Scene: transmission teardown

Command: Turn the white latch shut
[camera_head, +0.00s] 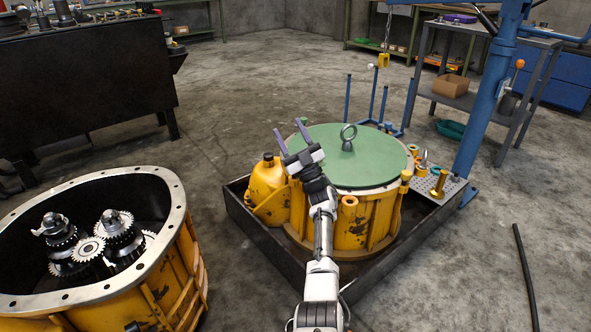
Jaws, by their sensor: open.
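I cannot make out a white latch in this view; it may be hidden or too small to tell. My gripper (291,137) is open, with its two fingers spread and nothing seen between them. It is over the left edge of the round green lid (365,170), pointing up and left in the picture. The lid has a grey ring bolt at its middle and lies on the yellow housing (352,228). My arm hides part of the housing's front.
The yellow housing stands in a dark low-walled tray (262,238). An open yellow casing (160,275) with gears is at the lower left. A blue post (484,105) and a small plate with brass parts (437,190) are at the right. A dark rod (525,275) lies on the floor.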

